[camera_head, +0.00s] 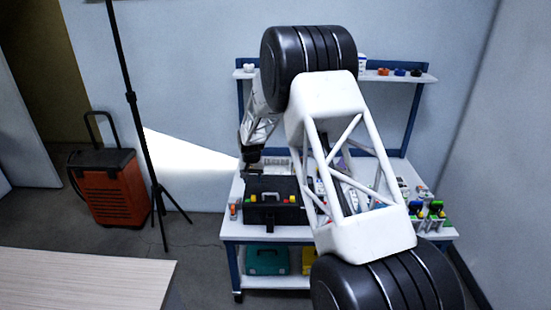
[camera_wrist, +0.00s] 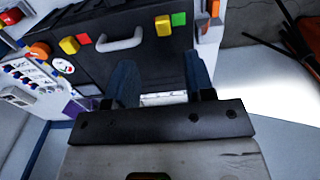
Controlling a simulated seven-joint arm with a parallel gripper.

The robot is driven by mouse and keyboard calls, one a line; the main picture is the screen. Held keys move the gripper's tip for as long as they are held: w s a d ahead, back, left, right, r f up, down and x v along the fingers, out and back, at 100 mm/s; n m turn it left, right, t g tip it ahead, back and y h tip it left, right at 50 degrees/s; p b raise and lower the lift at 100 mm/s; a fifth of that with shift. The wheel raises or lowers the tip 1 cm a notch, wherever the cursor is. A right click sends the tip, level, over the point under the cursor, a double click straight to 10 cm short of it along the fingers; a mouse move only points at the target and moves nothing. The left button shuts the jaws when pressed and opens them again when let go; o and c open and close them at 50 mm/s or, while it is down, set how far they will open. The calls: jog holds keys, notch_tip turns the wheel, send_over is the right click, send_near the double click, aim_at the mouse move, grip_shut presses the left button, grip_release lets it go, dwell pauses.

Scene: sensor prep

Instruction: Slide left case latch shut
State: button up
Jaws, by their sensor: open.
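The black case (camera_head: 275,210) stands on the left part of the workbench and also fills the upper wrist view (camera_wrist: 100,70). Its left latch in the head view is a yellow slider beside a green mark; it appears at the right in the wrist view (camera_wrist: 163,26). The other yellow latch (camera_wrist: 69,45) has a red mark beside it and lies across the grey handle (camera_wrist: 120,40). My gripper (camera_head: 250,158) is above the back left of the case, its two bluish fingers (camera_wrist: 159,75) spread apart and empty.
The workbench (camera_head: 235,228) has a raised back shelf (camera_head: 405,77) with small parts. Several tools and coloured parts crowd its right side, partly hidden by my arm. An orange wheeled toolbox (camera_head: 108,190) and a tripod (camera_head: 145,130) stand left, off the bench.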

jog(key=s+d+r, duration=0.5)
jog(key=r, duration=0.3)
jog(key=s+d+r, duration=0.4)
jog(key=s+r, duration=0.1)
jog(key=r, duration=0.3)
jog(key=shift+s+d+r+t, duration=0.2)
jog(key=shift+d+r+t, duration=0.15)
jog(key=shift+d+t, duration=0.05)
jog(key=s+d+r, duration=0.4)
jog(key=s+r, duration=0.1)
jog(key=s, duration=0.3)
jog(key=s+d+r, duration=0.4)
jog(key=s+d, duration=0.1)
jog(key=s, duration=0.3)
jog(key=s+d+r, duration=0.4)
jog(key=s+r, duration=0.1)
jog(key=s, duration=0.2)
jog(key=s+d+t, duration=0.1)
jog(key=s+d, duration=0.2)
jog(key=s, duration=1.1)
jog(key=s+d, duration=0.4)
jog(key=s, duration=1)
jog(key=shift+s+d+f+t, duration=0.15)
jog(key=shift+s+f+t, duration=0.2)
jog(key=shift+f+t, duration=0.1)
